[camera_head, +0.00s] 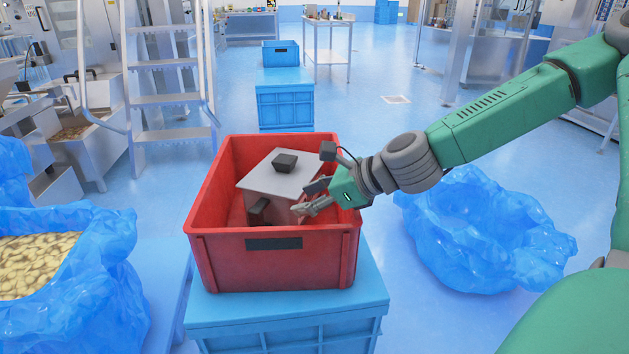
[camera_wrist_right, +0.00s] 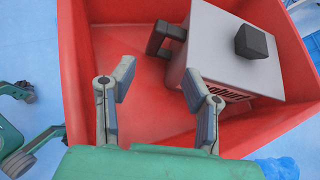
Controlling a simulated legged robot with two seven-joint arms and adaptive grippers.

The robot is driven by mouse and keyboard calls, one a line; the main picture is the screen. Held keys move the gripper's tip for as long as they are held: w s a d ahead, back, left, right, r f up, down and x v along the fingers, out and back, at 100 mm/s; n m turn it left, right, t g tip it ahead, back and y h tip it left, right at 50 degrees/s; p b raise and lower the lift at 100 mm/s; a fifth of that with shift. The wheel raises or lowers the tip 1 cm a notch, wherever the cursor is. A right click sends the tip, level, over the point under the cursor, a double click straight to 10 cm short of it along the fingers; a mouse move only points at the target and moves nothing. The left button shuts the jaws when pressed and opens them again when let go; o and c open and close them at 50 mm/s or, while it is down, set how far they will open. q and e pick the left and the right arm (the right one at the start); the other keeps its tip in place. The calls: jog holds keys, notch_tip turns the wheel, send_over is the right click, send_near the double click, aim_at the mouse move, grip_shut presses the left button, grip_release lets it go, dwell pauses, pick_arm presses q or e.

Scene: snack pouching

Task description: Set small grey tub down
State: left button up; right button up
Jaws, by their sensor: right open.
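The small grey tub (camera_head: 285,162), dark grey and tapered, stands on the flat top of a pale grey box (camera_head: 268,183) inside the red crate (camera_head: 207,243). In the right wrist view the tub (camera_wrist_right: 255,42) sits on the box top (camera_wrist_right: 217,49), apart from my fingers. My right gripper (camera_head: 306,199) is inside the crate's right side, beside the box and lower than the tub. In the wrist view its fingers (camera_wrist_right: 158,82) are spread with nothing between them. Green and dark parts at that view's left edge may be my left arm; its jaws cannot be made out.
The crate stands on a blue container (camera_head: 285,308). A blue bag of pale pieces (camera_head: 40,262) is at left, another blue bag (camera_head: 480,235) at right.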

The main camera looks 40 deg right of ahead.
jog(key=shift+p+v, duration=0.35)
jog(key=shift+v, duration=0.55)
